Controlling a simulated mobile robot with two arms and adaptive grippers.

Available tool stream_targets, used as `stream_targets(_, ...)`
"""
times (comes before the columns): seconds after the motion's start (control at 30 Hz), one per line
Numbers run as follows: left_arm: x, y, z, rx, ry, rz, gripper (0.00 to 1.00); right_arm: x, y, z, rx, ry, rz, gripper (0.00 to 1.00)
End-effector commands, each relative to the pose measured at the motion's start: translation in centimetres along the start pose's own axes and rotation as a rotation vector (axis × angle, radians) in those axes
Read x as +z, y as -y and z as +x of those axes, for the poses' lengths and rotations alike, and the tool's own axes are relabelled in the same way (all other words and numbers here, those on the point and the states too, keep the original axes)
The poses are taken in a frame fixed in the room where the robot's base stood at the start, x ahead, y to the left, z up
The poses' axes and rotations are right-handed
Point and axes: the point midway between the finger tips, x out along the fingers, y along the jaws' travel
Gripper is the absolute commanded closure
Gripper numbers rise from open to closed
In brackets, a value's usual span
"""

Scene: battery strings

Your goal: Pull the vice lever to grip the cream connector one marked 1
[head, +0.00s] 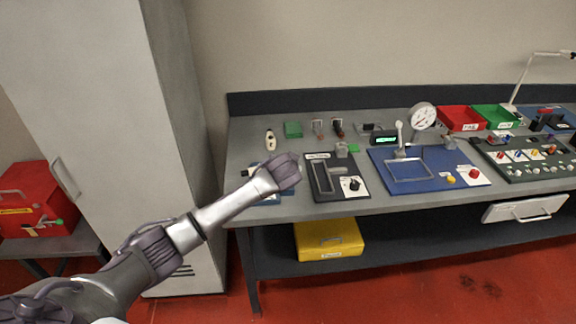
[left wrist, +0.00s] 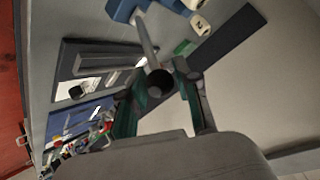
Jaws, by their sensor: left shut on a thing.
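The blue vice (head: 268,201) is at the near left end of the bench, mostly hidden behind my left gripper (head: 285,172). In the left wrist view, part of the blue vice (left wrist: 124,11) shows at the top edge. Its grey lever (left wrist: 147,42) runs down to a dark ball knob (left wrist: 160,82). My left gripper (left wrist: 160,74) is shut on this knob. A cream piece (left wrist: 193,4) shows by the blue parts at the top edge; no mark on it is readable. A separate cream connector marked 2 (left wrist: 201,25) lies on the bench; it also shows in the head view (head: 270,140). My right gripper is not in view.
A dark slotted panel (head: 325,182) with a knob stands just right of my gripper. Beyond it are a blue mat (head: 430,180), a dial gauge (head: 423,116) and a control panel (head: 535,170). A green block (head: 292,129) lies behind. A tall grey cabinet (head: 150,90) stands left.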

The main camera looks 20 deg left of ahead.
Motion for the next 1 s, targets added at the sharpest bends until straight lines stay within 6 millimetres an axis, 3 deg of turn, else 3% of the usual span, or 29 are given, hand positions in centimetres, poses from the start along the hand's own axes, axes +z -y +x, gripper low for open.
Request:
stream_targets(0.27,0.5,-0.3,0.1,0.005,0.01,0.002,1.0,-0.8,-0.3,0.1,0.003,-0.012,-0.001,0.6)
stream_targets(0.3,0.5,-0.3,0.1,0.005,0.01,0.002,0.64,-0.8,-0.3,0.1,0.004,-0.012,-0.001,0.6)
stream_targets(0.43,0.4,-0.3,0.1,0.004,0.008,0.002,0.43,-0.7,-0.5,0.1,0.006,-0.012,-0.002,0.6)
stream_targets(0.77,0.2,-0.1,-0.1,0.002,0.004,0.001,0.43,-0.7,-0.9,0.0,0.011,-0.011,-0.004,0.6)
stream_targets(1.0,0.2,-0.2,-3.1,0.004,0.001,0.002,0.43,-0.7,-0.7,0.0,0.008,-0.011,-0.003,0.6)
